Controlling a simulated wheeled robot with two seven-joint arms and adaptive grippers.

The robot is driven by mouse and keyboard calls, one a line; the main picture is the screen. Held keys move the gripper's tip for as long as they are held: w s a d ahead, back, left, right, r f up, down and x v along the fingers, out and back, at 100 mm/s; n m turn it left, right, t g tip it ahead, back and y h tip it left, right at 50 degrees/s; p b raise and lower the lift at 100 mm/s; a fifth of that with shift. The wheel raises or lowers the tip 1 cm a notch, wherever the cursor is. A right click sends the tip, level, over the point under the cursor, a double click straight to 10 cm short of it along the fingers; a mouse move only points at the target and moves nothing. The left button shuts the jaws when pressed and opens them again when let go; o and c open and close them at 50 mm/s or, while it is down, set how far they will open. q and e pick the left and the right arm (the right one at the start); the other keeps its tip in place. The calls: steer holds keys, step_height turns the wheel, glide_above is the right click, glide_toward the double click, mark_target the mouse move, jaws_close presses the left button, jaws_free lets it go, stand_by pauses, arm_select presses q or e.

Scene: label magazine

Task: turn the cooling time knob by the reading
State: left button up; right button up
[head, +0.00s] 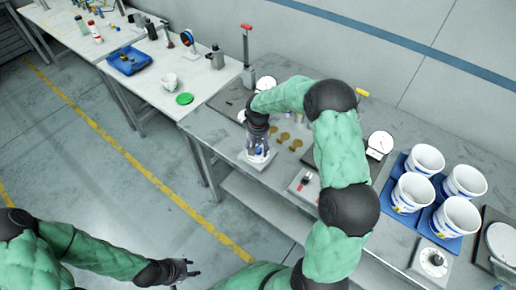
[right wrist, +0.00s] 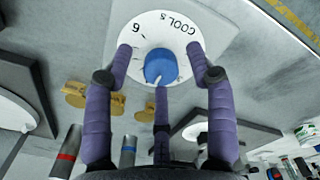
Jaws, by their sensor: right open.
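The cooling time knob (right wrist: 158,66) is blue with a white pointer mark, in the middle of a white round dial (right wrist: 185,42) marked "COOL s" and "6". In the head view the dial's pale base (head: 258,163) sits near the front edge of the bench, partly hidden under my right gripper (head: 257,145). My right gripper (right wrist: 160,75) is open, its purple fingers spread around the knob. I see no clear contact with the knob. My left gripper (head: 188,269) is open and empty over the floor, away from the bench.
White gauges (head: 380,143) stand along the bench. Several white buckets (head: 412,192) stand on blue trays at the right, near another dial box (head: 433,260). Small brown pieces (head: 284,137) lie beside my right gripper. A red-topped post (head: 247,50) stands behind.

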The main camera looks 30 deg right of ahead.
mark_target(258, 149)
step_height(258, 149, up, 12)
steer(key=shift+f, duration=0.2)
arm_select(q)
steer(key=shift+s, duration=0.1)
arm_select(e)
steer(key=shift+f, duration=0.1)
stand_by(0.5)
